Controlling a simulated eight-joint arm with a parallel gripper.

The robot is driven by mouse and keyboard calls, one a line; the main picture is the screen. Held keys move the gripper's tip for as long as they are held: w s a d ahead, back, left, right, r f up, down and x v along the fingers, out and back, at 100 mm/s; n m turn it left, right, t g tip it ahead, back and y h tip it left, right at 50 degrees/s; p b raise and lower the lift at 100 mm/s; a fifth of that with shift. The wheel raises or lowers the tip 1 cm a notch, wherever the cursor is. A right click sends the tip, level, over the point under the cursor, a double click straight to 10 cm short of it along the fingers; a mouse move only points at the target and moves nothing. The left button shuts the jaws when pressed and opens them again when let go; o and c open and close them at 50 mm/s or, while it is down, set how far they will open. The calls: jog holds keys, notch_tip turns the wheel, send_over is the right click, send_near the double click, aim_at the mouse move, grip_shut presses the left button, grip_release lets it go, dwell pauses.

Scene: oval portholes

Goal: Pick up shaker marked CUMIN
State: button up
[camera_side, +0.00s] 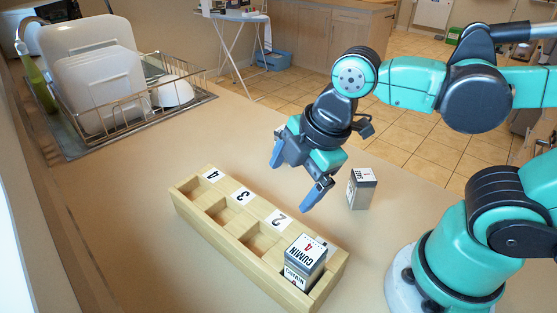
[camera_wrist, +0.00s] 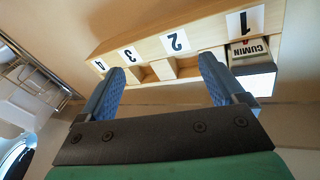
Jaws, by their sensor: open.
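The CUMIN shaker (camera_side: 304,262) is a small box-shaped shaker with a white label reading CUMIN and a 4. It stands in the near end compartment of a wooden rack (camera_side: 222,224). In the wrist view the shaker (camera_wrist: 250,60) sits in the slot marked 1, to the right of the fingers. My gripper (camera_side: 294,180) is open and empty, above and behind the rack, apart from the shaker. In the wrist view its blue fingers (camera_wrist: 162,90) are spread, with slots 2 and 3 beyond them. The shaker's lower part is hidden by the rack.
A second shaker (camera_side: 361,188) stands alone on the counter right of my gripper. The rack's compartments marked 2, 3 and 4 look empty. A dish rack (camera_side: 118,105) with white dishes is at the back left. The counter between it and the wooden rack is clear.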

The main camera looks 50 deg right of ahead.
aim_at(306, 251)
jog(key=s+a+n, duration=0.1)
jog(key=n, duration=0.2)
jog(key=s+a+n+g, duration=0.1)
jog(key=n, duration=0.2)
jog(key=a+n, duration=0.1)
jog(key=n, duration=0.2)
jog(key=shift+s+a+g, duration=0.1)
jog(key=shift+s+g, duration=0.2)
jog(key=shift+s, duration=0.1)
jog(key=s+n, duration=0.1)
jog(key=n, duration=0.2)
jog(key=s+a+n+g, duration=0.1)
jog(key=n, duration=0.2)
jog(key=s+a+n+h, duration=0.1)
jog(key=n, duration=0.2)
jog(key=shift+s+a+n+g, duration=0.1)
jog(key=shift+s+n+g, duration=0.05)
jog(key=shift+n+g, duration=0.2)
jog(key=shift+s+a+r+n+g, duration=0.1)
jog(key=shift+s+n+g, duration=0.1)
jog(key=shift+n, duration=0.4)
jog(key=shift+s+a+n+g, duration=0.1)
jog(key=shift+s+n, duration=0.1)
jog(key=shift+n, duration=0.35)
jog(key=shift+f, duration=2.8)
grip_shut()
